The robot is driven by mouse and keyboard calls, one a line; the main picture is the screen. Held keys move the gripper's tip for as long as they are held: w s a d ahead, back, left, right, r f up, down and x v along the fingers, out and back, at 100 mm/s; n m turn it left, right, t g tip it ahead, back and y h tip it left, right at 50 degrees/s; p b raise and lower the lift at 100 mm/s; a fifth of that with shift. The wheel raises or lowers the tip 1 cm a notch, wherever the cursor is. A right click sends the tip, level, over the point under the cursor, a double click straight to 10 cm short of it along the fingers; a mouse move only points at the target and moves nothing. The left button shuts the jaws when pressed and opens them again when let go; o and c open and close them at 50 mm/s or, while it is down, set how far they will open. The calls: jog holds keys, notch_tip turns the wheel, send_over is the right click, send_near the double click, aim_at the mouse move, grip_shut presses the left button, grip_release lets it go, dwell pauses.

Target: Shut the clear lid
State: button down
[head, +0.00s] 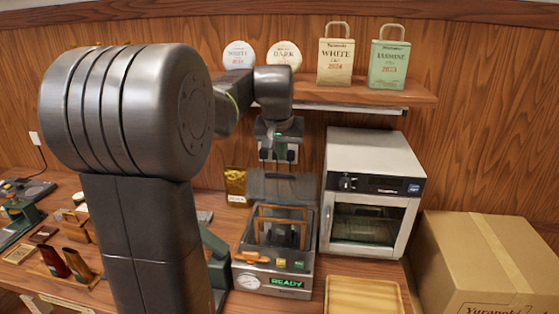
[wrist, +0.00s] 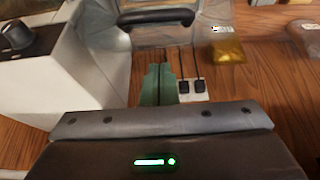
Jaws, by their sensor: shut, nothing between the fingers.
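The clear lid (head: 284,187) stands raised at the back of the press machine (head: 275,282), whose front display reads READY. In the wrist view the lid (wrist: 180,34) shows as a see-through panel with a dark handle (wrist: 157,16) along it. My gripper (head: 279,158) is above and behind the raised lid. Its green fingers (wrist: 159,75) are together and empty, a little apart from the handle in the wrist view. I cannot tell whether they touch the lid.
A white oven (head: 372,190) stands close on the right, and a cardboard box (head: 485,260) beyond it. A gold pouch (head: 236,185) stands left of the lid. A shelf (head: 365,90) with bags runs above. A wooden tray (head: 364,305) lies in front.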

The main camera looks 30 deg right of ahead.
jog(key=shift+s+a+f, duration=0.4)
jog(key=shift+s+a, duration=0.3)
jog(key=shift+s, duration=0.1)
jog(key=shift+s+a+f, duration=0.3)
jog(key=shift+s+f, duration=0.05)
jog(key=shift+f, duration=0.1)
jog(key=shift+s+a+f+t+h+b, duration=0.8)
jog(key=shift+s+a+f+b, duration=1.1)
jog(key=shift+b, duration=2.7)
jog(key=shift+s+a+f+t+h+b, duration=0.65)
jog(key=shift+s+f+t+b, duration=0.4)
jog(key=shift+f+b, duration=2.7)
jog(key=shift+s+a+f+t+h+b, duration=0.75)
jog(key=shift+s+a+f+b, duration=0.65)
jog(key=shift+b, duration=4)
